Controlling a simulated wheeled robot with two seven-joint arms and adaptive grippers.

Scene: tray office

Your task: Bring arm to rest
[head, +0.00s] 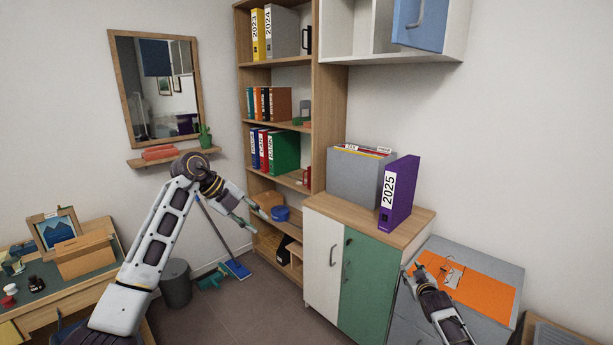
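My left arm rises from the lower left and bends at the wrist. Its gripper (259,222) points down to the right in front of the tall shelf (319,120), with its two fingers apart and nothing between them. My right gripper (413,268) is at the lower right, by the left edge of the low grey cabinet (478,249). Its fingers look apart and I see nothing held in it. A purple binder marked 2025 (401,196) stands upright on the wooden-topped cabinet (332,209), clear of both grippers.
A grey file box (358,178) stands beside the binder. An orange folder (487,288) lies on the grey cabinet. Above hangs a white wall cabinet (341,27) with a blue door (421,30). A desk (22,318) is at left, with a bin (176,285) and broom (236,269) on the floor.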

